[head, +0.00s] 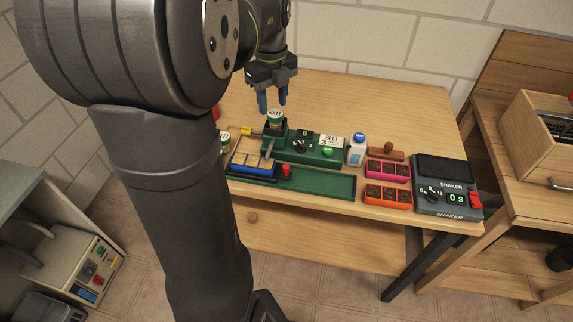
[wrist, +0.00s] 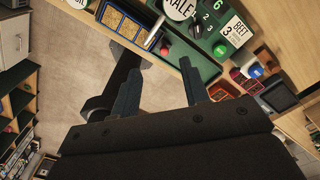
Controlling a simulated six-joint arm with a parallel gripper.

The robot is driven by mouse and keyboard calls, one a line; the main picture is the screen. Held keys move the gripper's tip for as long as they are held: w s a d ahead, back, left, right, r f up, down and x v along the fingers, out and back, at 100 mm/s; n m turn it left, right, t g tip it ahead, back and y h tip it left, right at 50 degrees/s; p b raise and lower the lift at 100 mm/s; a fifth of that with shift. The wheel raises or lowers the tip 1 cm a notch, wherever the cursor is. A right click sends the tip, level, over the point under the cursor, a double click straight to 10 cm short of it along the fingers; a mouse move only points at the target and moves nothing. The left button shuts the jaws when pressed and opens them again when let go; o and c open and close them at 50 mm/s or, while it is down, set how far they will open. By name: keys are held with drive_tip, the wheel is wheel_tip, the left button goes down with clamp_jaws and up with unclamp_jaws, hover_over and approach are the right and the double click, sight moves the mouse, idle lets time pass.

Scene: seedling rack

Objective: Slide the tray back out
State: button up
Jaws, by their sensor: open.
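A blue tray (head: 236,173) with tan cells sits at the left end of a long green channel (head: 325,187), partly under the front of a green seeder machine (head: 318,154). The tray also shows at the top of the wrist view (wrist: 112,34). A red knob (head: 286,170) stands at its right end. My gripper (head: 273,104) is open and empty, pointing down above the machine, near a cup labelled KALE (head: 276,122). In the wrist view its fingers (wrist: 160,68) are apart with nothing between them.
A white bottle with a blue cap (head: 357,152), a pink seedling tray (head: 389,179), an orange seedling tray (head: 410,197) and a grey shaker (head: 440,207) stand to the right. The channel's right part is empty.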

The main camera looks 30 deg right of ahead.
drive_tip(key=m, duration=0.1)
hover_over(286, 166)
wheel_tip(286, 166, down, 18)
drive_tip(key=shift+s+r, duration=0.1)
drive_tip(key=shift+r, duration=0.05)
idle(0.3)
clamp_jaws()
